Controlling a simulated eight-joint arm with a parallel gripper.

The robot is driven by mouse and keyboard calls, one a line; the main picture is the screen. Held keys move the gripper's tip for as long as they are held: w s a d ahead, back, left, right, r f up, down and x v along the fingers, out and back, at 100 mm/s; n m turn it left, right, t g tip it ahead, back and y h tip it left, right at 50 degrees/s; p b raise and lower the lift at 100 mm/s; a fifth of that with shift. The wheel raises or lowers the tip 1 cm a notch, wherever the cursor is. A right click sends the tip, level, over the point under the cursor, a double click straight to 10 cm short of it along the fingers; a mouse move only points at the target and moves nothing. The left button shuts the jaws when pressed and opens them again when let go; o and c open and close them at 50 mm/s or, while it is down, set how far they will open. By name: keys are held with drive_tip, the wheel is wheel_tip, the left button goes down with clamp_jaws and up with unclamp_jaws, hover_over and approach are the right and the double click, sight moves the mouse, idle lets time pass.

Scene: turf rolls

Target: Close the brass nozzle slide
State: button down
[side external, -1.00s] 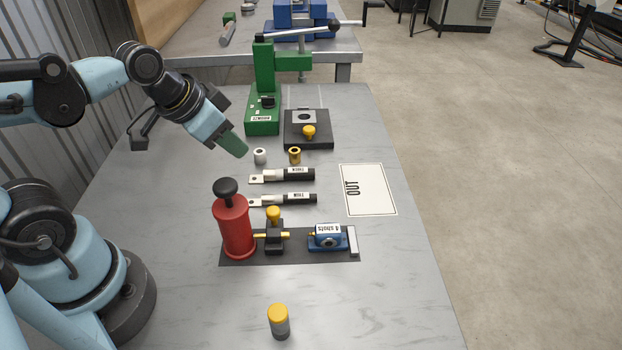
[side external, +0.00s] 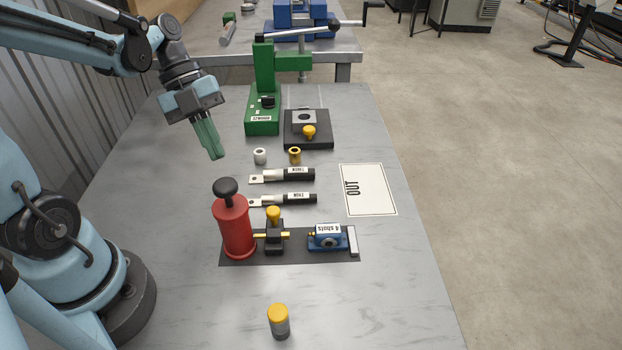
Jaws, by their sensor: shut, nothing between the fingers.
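A red cylinder (side external: 233,228) with a black ball knob stands at the left of a dark base plate (side external: 297,259). Beside it is a black block (side external: 273,242) with a yellow knob on top. A short brass bar (side external: 284,236) sticks out of this block; I take it for the nozzle slide, but cannot tell its position. A blue block (side external: 326,242) labelled "4 shots" sits at the plate's right, with a pale upright strip beside it. My gripper (side external: 215,155) points down, shut and empty, in the air above and left of the red cylinder, touching nothing.
Two cable lugs (side external: 290,175) (side external: 290,199), a silver collar (side external: 260,156) and a brass collar (side external: 295,155) lie behind the plate. A green press (side external: 265,95) and a dark fixture (side external: 308,140) stand further back. A yellow-capped cylinder (side external: 279,322) stands in front. An "OUT" sheet (side external: 368,190) lies empty at right.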

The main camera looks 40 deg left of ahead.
drive_tip(key=m+h, duration=0.1)
drive_tip(key=m, duration=0.3)
approach(277, 230)
drive_tip(key=shift+g, duration=0.4)
drive_tip(key=a+f, duration=0.1)
drive_tip(key=s+a+f, duration=0.1)
drive_tip(key=a+f, duration=0.2)
drive_tip(key=shift+s+a+f, duration=0.25)
drive_tip(key=shift+s+f, duration=0.05)
drive_tip(key=shift+f, duration=0.05)
drive_tip(key=d, duration=0.1)
drive_tip(key=w+d, duration=0.1)
drive_tip(key=shift+w+d+f, duration=0.15)
drive_tip(key=shift+d, duration=0.2)
drive_tip(key=shift+w+d, duration=0.3)
drive_tip(key=shift+d, duration=0.2)
drive_tip(key=shift+w+d, duration=1.4)
